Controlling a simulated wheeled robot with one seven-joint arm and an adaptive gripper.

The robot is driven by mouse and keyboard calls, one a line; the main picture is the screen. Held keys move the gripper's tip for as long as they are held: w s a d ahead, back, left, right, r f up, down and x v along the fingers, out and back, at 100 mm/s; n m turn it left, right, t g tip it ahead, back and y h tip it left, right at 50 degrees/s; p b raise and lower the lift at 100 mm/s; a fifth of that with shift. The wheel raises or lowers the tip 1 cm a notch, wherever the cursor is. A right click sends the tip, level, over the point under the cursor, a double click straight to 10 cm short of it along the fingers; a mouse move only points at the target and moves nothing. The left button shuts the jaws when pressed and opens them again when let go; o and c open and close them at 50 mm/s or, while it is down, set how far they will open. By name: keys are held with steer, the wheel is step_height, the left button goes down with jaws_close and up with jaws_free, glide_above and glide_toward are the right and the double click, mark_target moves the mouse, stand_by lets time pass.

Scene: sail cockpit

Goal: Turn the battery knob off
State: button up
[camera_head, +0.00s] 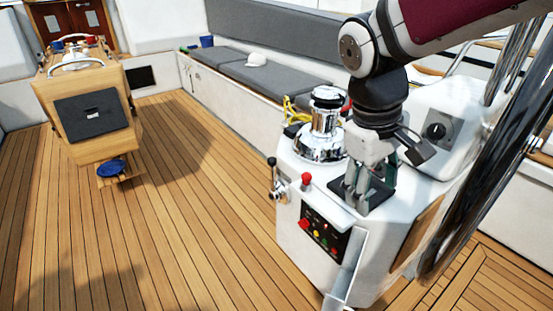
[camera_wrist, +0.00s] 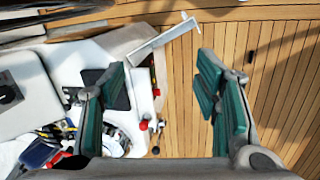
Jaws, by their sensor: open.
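A black rotary knob (camera_head: 437,131) sits on a grey square plate on the raised right part of the white console (camera_head: 290,225). It looks like the battery knob, but no label is readable. It also shows at the left edge of the wrist view (camera_wrist: 8,94). My gripper (camera_head: 360,188) is above the console's front part, left of and lower in the picture than the knob, and apart from it. In the wrist view my gripper (camera_wrist: 158,85) has its green-padded fingers spread, with nothing held between them.
A chrome winch (camera_head: 322,130) stands left of my arm. A red-topped knob (camera_head: 306,179), a lever (camera_head: 273,175) and a black panel with coloured buttons (camera_head: 324,232) are at the console's front. A large steering wheel (camera_head: 490,140) rises at the right.

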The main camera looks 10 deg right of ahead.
steer(key=w+a+f+n+g+h+b, duration=0.15)
steer(key=w+f+n+h+b, duration=0.35)
steer(key=w+f, duration=0.9)
steer(key=n+t+h+b, duration=0.8)
steer(key=n+t+b, duration=0.2)
steer(key=n+b, duration=0.5)
glide_toward(303, 224)
steer(key=b+x, duration=0.4)
steer(key=x, duration=0.4)
steer(key=shift+w+f+m+b, duration=0.2)
steer(key=shift+f+m+b, duration=0.1)
steer(key=shift+f, duration=0.05)
steer(key=shift+d, duration=0.1)
steer(key=shift+c, duration=0.3)
steer(key=c, duration=1.1)
